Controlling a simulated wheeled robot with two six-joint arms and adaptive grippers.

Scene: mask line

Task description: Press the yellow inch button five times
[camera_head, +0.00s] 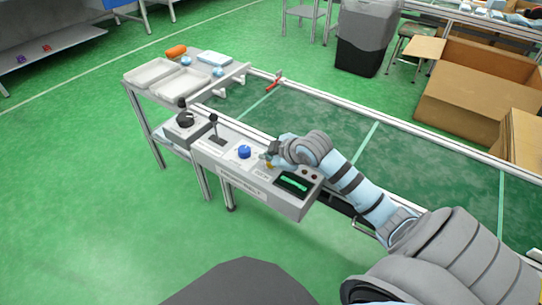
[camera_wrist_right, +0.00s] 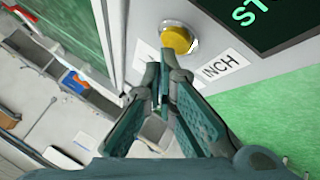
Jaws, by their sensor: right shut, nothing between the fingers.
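The yellow inch button (camera_wrist_right: 176,40) is round and sits on the grey control panel, beside a white label reading INCH (camera_wrist_right: 222,66). In the head view the panel (camera_head: 235,170) stands at the near edge of the line, and my right gripper (camera_head: 268,158) is over it, largely hiding the button. My right gripper (camera_wrist_right: 163,68) is shut and empty, its fingertips close to the button's edge in the wrist view. I cannot tell whether they touch it. My left gripper is not in view.
The panel also carries a blue knob (camera_head: 244,152), a black lever (camera_head: 214,127) and a green-lit display (camera_head: 293,183). A black knob (camera_head: 185,119) sits to the left. White trays (camera_head: 150,74) lie on a stand behind. Cardboard boxes (camera_head: 470,95) stand at right.

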